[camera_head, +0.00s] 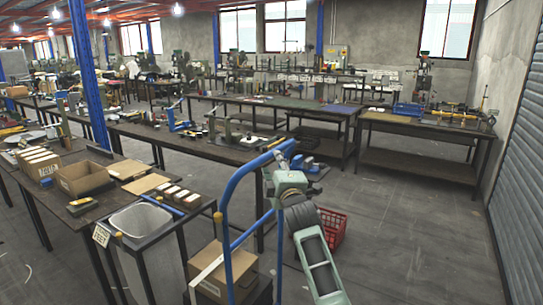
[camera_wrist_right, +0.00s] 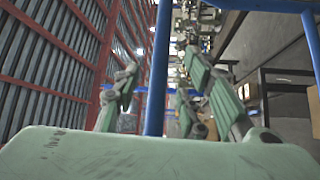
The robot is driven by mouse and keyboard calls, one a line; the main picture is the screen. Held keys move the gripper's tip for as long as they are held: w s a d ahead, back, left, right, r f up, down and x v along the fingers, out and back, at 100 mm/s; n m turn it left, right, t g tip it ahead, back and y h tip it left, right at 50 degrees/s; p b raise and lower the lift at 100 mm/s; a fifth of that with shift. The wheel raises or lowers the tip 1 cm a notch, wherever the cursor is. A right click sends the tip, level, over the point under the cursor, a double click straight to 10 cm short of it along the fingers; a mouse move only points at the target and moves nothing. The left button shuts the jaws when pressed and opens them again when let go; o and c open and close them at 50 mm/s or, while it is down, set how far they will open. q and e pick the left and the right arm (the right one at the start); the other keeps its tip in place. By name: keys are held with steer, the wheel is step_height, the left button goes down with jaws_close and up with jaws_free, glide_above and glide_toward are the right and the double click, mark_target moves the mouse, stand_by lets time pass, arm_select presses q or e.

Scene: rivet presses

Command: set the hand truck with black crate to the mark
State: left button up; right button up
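The blue tubular hand truck (camera_head: 227,240) stands at the lower middle of the head view, with yellow-orange grips. A brown cardboard box (camera_head: 240,268) shows behind its frame. A dark shape (camera_head: 263,292) beside the box may be the black crate; I cannot tell. My right gripper (camera_head: 283,163) is at the upper end of the truck's handle. In the right wrist view its green fingers (camera_wrist_right: 160,95) are spread on both sides of a blue bar (camera_wrist_right: 160,60), with gaps visible. My left gripper is out of view. I see no floor mark.
A red basket (camera_head: 331,228) stands on the floor just right of my right arm. Workbenches with cartons (camera_head: 82,178) and a grey bin (camera_head: 140,222) are close on the left. Grey floor (camera_head: 410,225) is open on the right, up to a shutter wall (camera_head: 522,150).

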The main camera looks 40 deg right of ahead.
mark_target(273, 157)
steer(key=p+x, duration=0.1)
steer(key=x, duration=0.3)
steer(key=shift+w+d+r, duration=0.1)
steer(key=shift+w+d, duration=0.05)
steer(key=shift+w, duration=0.2)
steer(key=shift+p+x, duration=0.35)
steer(key=shift+x, duration=0.75)
steer(key=shift+c, duration=0.6)
jaws_close()
